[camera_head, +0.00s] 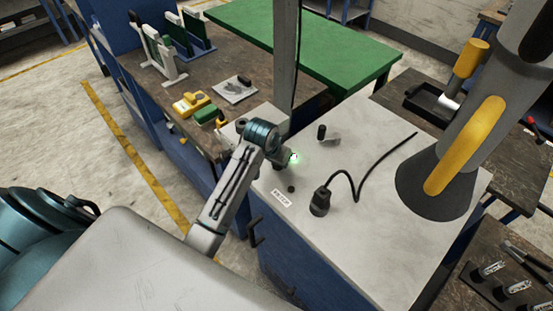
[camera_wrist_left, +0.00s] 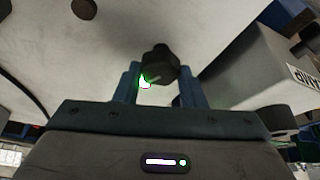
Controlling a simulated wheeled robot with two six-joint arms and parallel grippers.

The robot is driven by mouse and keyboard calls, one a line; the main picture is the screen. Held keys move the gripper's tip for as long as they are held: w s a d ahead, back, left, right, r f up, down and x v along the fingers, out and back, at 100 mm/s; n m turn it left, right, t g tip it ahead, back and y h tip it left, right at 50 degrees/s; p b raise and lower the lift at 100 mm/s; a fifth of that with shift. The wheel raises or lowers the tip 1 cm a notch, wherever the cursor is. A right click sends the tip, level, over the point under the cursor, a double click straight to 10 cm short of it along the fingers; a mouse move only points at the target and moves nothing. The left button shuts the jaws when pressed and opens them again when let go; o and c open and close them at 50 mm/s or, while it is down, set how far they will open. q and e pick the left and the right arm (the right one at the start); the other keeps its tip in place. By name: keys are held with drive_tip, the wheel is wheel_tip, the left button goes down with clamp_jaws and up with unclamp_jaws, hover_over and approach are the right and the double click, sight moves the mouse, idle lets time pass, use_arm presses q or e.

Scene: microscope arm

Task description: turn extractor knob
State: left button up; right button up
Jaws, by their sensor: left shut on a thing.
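A dark knob (camera_wrist_left: 158,65) with a pale pointer line sits between the two blue fingers of my left gripper (camera_wrist_left: 159,88) in the left wrist view. The fingers are closed on its sides, and a bright green-white light shows beside it. In the head view my left gripper (camera_head: 284,161) is at the left part of the light-topped cabinet (camera_head: 375,150), beside a grey post, and mostly hides the knob. A grey extractor hood (camera_head: 437,178) with a yellow handle (camera_head: 466,146) hangs over the cabinet's right side. My right gripper is not in view.
A black plug (camera_head: 320,202) with a curling cable stands near the front of the cabinet top. A small black disc (camera_head: 291,189) and another dark knob (camera_head: 321,131) are close to my gripper. A grey post (camera_head: 286,60) rises behind it.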

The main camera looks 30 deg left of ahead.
use_arm(q)
drive_tip(key=n+y, duration=0.1)
drive_tip(key=n, duration=0.3)
drive_tip(key=shift+w+d+n+y, duration=0.1)
drive_tip(key=shift+n+y, duration=0.2)
drive_tip(key=shift+y, duration=0.1)
drive_tip(key=shift+n, duration=0.5)
drive_tip(key=o, duration=1)
drive_tip(key=shift+r, duration=0.1)
